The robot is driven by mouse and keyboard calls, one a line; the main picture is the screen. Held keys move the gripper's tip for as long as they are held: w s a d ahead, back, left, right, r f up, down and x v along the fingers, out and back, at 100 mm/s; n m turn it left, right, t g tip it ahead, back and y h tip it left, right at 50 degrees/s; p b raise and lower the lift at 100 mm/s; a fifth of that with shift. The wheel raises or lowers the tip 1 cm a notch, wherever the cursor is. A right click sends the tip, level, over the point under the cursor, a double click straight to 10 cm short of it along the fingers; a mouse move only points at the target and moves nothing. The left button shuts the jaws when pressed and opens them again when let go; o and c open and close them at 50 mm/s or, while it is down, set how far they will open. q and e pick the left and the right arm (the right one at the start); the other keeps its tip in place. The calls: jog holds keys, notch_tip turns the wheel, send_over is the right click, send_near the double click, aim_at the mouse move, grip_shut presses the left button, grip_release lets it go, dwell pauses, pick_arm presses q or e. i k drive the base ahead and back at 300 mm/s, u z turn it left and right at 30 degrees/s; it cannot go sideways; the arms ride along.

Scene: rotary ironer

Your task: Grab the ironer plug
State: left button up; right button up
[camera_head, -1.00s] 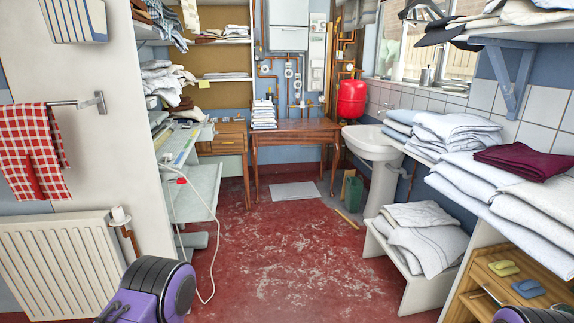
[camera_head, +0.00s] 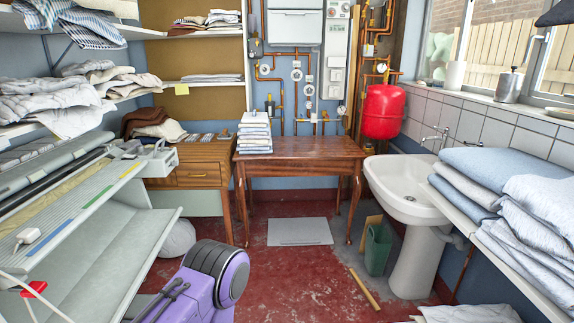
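The rotary ironer (camera_head: 95,240) stands along the left side, with a long pale grey top and a lower tray. A small white block that looks like the plug (camera_head: 28,236) lies on its top near the left edge. A white cord (camera_head: 22,281) runs past a red piece (camera_head: 37,288) below it at the lower left; whether the cord joins the white block cannot be told. Neither gripper is in view. Only a purple and black part of my arm shows at the bottom.
A wooden table (camera_head: 300,147) with folded linen stands at the back, a drawer cabinet (camera_head: 187,176) beside it. Red floor (camera_head: 310,275) is free in the middle.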

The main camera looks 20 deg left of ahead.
aim_at(29, 236)
jog(key=u, duration=0.25)
jog(key=i, duration=1.8)
jog(key=u, duration=1.7)
jog(key=i, duration=1)
jog(key=u, duration=1.05)
